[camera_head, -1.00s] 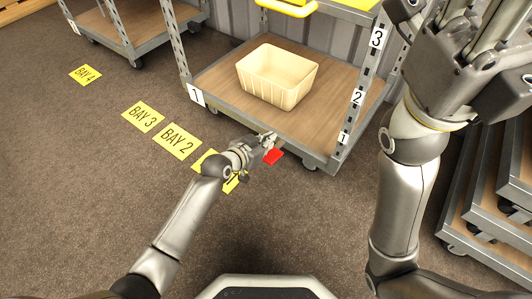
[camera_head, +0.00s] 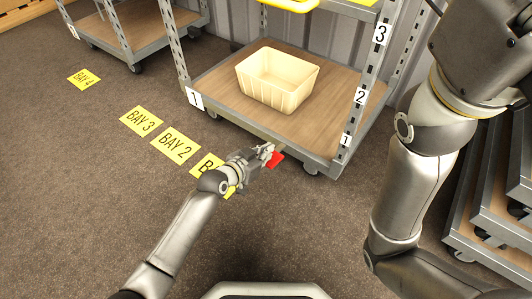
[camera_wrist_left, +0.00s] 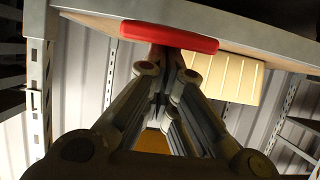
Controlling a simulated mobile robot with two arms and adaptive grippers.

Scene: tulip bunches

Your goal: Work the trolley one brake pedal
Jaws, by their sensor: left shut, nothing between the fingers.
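Trolley one (camera_head: 195,98) stands ahead with a grey frame, wooden lower shelf and a number 1 plate at its front left corner. Its red brake pedal (camera_head: 275,160) sticks out below the front edge of the lower shelf. My left gripper (camera_head: 266,150) is shut and empty, with its fingertips just left of the pedal in the head view. In the left wrist view the red pedal (camera_wrist_left: 168,36) spans the top, right at the fingertips (camera_wrist_left: 165,62); I cannot tell whether they touch. My right arm is raised at the right, its gripper out of the frame.
A cream crate (camera_head: 277,80) sits on the trolley's lower shelf. Yellow floor labels, such as BAY 2 (camera_head: 175,146), lie to the left. Another trolley (camera_head: 140,25) stands at the back left, and stacked grey-framed dollies (camera_head: 490,215) at the right. Carpet between is clear.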

